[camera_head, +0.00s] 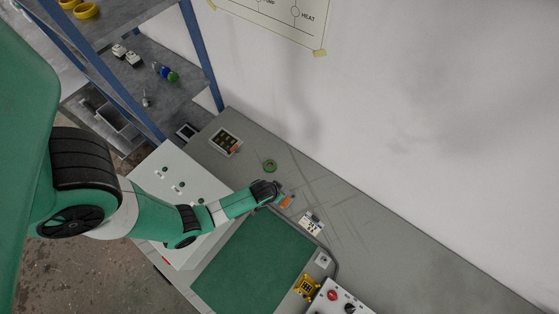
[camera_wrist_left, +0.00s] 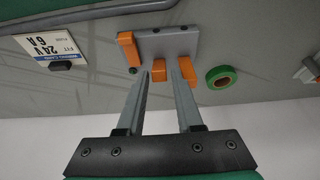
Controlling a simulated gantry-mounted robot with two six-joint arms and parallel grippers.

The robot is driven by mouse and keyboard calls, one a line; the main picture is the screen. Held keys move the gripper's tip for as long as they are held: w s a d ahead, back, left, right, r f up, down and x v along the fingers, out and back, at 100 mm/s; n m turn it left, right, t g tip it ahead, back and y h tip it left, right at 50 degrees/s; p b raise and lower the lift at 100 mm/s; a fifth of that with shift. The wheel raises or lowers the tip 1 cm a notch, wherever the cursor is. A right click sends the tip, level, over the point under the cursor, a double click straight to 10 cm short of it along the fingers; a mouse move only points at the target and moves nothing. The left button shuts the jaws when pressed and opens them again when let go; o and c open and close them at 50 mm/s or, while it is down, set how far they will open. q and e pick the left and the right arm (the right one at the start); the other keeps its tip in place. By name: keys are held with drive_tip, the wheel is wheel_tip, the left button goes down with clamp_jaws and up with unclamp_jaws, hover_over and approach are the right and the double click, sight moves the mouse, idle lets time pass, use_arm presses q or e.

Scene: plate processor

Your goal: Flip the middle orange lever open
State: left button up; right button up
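A small grey block (camera_wrist_left: 178,43) with three orange levers is fixed to the grey worktop. In the left wrist view, the left lever (camera_wrist_left: 128,48) stands at a different angle from the others. The middle lever (camera_wrist_left: 159,69) and the right lever (camera_wrist_left: 188,70) look alike, both pointing toward my gripper. My left gripper (camera_wrist_left: 161,72) is open, with its fingertips on either side of the middle lever; I cannot tell whether they touch it. In the head view, my left gripper (camera_head: 279,194) is at the orange levers (camera_head: 286,202) and hides part of the block. My right gripper is not in view.
A green tape roll (camera_wrist_left: 221,76) lies close beside the block. A white fuse label (camera_wrist_left: 50,43) is on the other side, near a grey cable (camera_wrist_left: 100,14). A green mat (camera_head: 255,262) and a white control box (camera_head: 335,298) are nearby.

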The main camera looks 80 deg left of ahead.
use_arm(q)
drive_tip(key=shift+w+a+f, duration=0.2)
drive_tip(key=shift+f, duration=0.3)
clamp_jaws()
drive_tip(key=shift+w+a+r+g+h+p, duration=0.2)
drive_tip(key=shift+r+g+h+p, duration=0.1)
drive_tip(key=shift+p, duration=0.2)
drive_tip(key=shift+w+a+g+h+p, duration=0.15)
drive_tip(key=shift+w+g+h+p, duration=0.25)
drive_tip(key=shift+p, duration=0.4)
drive_tip(key=shift+w+a+f+g+h+p, duration=0.15)
drive_tip(key=shift+g+h+p, duration=0.15)
drive_tip(key=shift+g+h, duration=0.3)
